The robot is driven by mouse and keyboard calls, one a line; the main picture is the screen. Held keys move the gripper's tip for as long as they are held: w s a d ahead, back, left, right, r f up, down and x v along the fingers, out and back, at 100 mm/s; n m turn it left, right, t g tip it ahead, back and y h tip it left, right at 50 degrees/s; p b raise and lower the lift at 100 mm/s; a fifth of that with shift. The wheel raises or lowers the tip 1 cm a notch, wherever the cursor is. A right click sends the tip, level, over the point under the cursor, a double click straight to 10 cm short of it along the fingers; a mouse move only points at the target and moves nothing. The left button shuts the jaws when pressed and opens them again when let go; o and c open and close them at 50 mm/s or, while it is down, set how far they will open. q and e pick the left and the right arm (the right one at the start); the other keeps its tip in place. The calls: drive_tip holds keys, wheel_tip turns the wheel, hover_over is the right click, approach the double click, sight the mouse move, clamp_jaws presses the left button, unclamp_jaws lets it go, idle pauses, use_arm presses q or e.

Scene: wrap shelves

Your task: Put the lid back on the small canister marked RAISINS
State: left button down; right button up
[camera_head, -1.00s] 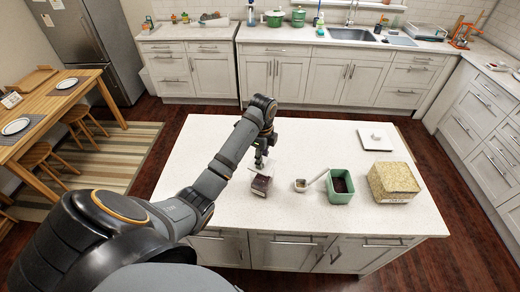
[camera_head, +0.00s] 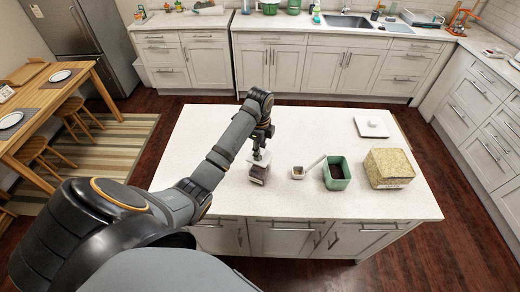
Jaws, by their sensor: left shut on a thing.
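A small canister (camera_head: 258,175) with dark contents showing through its side stands on the island's worktop. A pale lid (camera_head: 261,158) is at its top. My left gripper (camera_head: 261,152) points down from above and is shut on the lid. The lid lies over the canister's mouth, touching or very close to it; I cannot tell whether it is seated. The gripper and arm hide part of the lid, and the marking on the canister is too small to read. My right gripper is not in view.
The island's back left is clear.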

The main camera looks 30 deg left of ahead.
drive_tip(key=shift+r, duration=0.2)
use_arm(q)
drive_tip(key=shift+f, duration=0.1)
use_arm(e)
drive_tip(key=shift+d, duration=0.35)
use_arm(q)
drive_tip(key=shift+w+f, duration=0.1)
drive_tip(key=shift+f, duration=0.55)
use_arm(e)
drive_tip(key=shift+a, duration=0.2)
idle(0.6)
use_arm(q)
drive_tip(key=c, duration=0.9)
unclamp_jaws()
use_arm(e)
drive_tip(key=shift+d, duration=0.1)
use_arm(q)
drive_tip(key=o, duration=0.6)
drive_tip(key=shift+c, duration=0.2)
